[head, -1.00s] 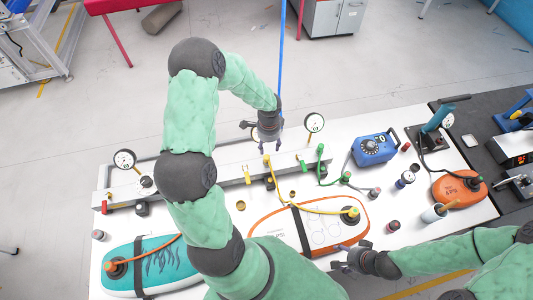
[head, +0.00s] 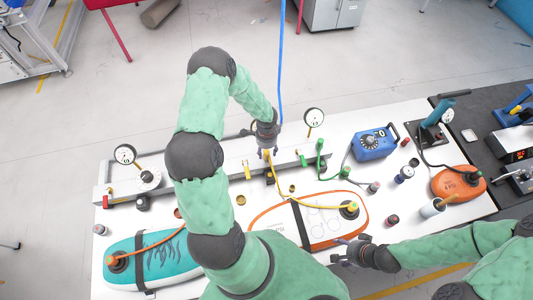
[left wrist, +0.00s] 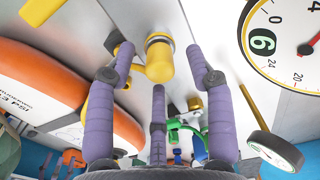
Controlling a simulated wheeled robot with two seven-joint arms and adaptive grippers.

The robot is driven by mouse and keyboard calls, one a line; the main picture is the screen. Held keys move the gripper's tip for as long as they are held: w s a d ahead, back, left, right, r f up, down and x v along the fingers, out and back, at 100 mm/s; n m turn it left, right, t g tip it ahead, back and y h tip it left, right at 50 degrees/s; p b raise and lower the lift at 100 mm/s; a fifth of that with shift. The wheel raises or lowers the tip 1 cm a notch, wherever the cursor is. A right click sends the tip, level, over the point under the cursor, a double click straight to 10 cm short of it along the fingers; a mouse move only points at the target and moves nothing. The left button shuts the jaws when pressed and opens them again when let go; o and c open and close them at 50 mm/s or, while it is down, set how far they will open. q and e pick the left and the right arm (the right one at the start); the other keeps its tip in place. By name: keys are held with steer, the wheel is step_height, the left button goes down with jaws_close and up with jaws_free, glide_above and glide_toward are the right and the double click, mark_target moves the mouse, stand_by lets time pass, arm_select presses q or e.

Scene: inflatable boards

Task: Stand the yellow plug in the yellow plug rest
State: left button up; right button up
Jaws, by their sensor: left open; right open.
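The yellow plug (head: 267,154) is at the grey bar, with a yellow hose running from it toward the orange-and-white board. My left gripper (head: 265,143) is open just over it. In the left wrist view the yellow plug (left wrist: 158,58) lies ahead between the spread purple fingers, with no clear grip on it. Two small gold rings stand on the table, one left (head: 241,200) and one right (head: 292,188); I cannot tell whether either is the yellow plug rest. My right gripper (head: 340,250) is open and empty beside the board's front right edge.
The orange-and-white board (head: 262,217) and teal board (head: 130,262) lie on the white table. A gauge (head: 314,117) stands close right of my left gripper. Green fittings (head: 320,147), a blue pump box (head: 374,144) and several small bottles are to the right.

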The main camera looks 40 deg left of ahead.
arm_select(q)
steer(key=shift+c, duration=0.3)
jaws_close()
